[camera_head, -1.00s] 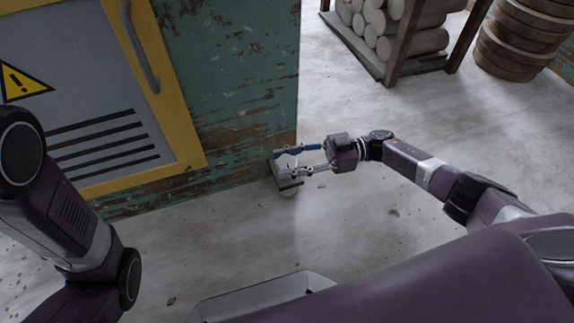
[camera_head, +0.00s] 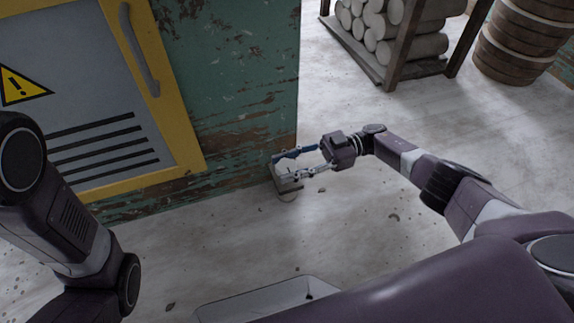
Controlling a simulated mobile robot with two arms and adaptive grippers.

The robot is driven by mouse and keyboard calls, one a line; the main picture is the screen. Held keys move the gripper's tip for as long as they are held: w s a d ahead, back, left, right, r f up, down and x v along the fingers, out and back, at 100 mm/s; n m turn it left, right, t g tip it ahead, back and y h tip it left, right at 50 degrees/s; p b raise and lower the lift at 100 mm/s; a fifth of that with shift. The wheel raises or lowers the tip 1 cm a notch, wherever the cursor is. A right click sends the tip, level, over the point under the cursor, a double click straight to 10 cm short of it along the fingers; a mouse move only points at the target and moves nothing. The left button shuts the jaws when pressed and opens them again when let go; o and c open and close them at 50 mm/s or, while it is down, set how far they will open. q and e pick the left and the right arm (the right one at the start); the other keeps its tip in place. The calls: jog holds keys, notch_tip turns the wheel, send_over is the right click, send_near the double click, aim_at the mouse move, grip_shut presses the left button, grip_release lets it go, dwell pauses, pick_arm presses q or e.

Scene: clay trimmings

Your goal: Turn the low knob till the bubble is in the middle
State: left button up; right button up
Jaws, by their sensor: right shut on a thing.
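The low knob is at the foot of the green cabinet's near right corner, mostly hidden by my right gripper (camera_head: 279,168). My right gripper reaches in from the right, just above the floor, and is shut on the knob, with one finger on the far side and one on the near side. A small grey foot bracket (camera_head: 289,187) shows under the fingertips, with a pale round pad below it on the floor. I cannot make out a bubble or a level anywhere. My left arm is at the left edge; its gripper is out of view.
The worn green cabinet (camera_head: 235,90) has a yellow-framed grey door (camera_head: 90,85) with a handle (camera_head: 140,50) and a warning sign. A wooden rack (camera_head: 392,60) of pale rolls and a stack of round wooden tubs (camera_head: 520,45) stand behind. The floor (camera_head: 390,225) between is mostly clear.

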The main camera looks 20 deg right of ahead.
jog(key=o, duration=1.2)
jog(key=shift+t, duration=0.3)
